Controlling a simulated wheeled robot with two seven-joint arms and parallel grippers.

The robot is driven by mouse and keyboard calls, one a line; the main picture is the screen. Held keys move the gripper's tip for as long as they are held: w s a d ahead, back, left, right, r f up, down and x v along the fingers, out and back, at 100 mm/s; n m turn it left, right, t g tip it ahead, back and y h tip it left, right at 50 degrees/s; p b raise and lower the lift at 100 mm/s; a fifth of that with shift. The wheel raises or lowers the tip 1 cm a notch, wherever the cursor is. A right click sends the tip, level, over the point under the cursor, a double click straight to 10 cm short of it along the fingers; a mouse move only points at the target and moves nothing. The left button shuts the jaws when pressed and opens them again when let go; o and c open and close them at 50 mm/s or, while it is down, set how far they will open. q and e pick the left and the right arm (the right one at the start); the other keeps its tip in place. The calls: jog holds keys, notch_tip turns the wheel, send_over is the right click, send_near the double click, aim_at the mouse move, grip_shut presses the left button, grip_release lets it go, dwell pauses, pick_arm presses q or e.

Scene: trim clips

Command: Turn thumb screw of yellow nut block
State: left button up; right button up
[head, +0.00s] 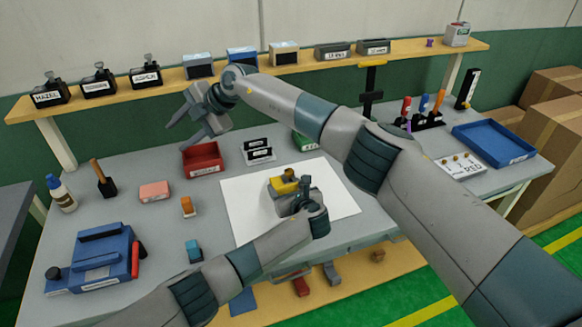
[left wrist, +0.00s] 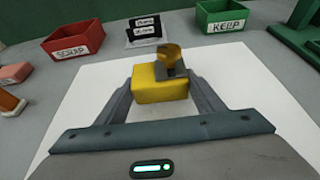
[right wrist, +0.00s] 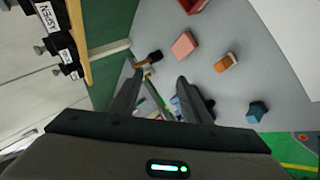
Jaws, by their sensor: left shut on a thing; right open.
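The yellow nut block (head: 279,187) is over the white mat (head: 236,216) on the table. In the left wrist view the yellow nut block (left wrist: 158,84) sits between the fingers of my left gripper (left wrist: 163,94), which is shut on it. A brass thumb screw (left wrist: 172,54) stands on a grey piece at the block's upper right; the thumb screw (head: 289,174) also shows in the head view. My right gripper (head: 184,132) is open and empty, raised near the red bin, left of the block. I cannot tell whether the block touches the mat.
A red SCRAP bin (head: 203,159), black label holders (head: 259,151) and a green KEEP bin (left wrist: 224,18) stand behind the mat. A blue case (head: 92,262) is at front left. A blue tray (head: 494,143) is at right. My right arm crosses above the table's right side.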

jog(key=w+r+m+t+y, duration=0.3)
jog(key=r+y, duration=0.1)
jog(key=r, duration=0.5)
jog(key=w+r+m+t+y, duration=0.2)
jog(key=w+r+t+y, duration=0.15)
jog(key=r, duration=0.55)
jog(key=w+d+r+m+t+h, duration=0.1)
jog(key=w+d+m+t+h, duration=0.4)
jog(key=d+m, duration=0.25)
jog(key=w+d+r+m+t+h, duration=0.1)
jog(key=w+d+m+t+h, duration=0.4)
jog(key=d+m, duration=0.25)
jog(key=s+d+f+m+g+h, duration=0.2)
jog(key=d+f+m+g+h, duration=0.35)
jog(key=d+f, duration=0.85)
jog(key=s+d+f+n+g+y, duration=0.1)
jog(key=s+f+n+g, duration=0.3)
jog(key=s+f+g, duration=0.5)
jog(key=s+f, duration=0.2)
jog(key=s, duration=0.3)
jog(key=shift+d+g, duration=0.4)
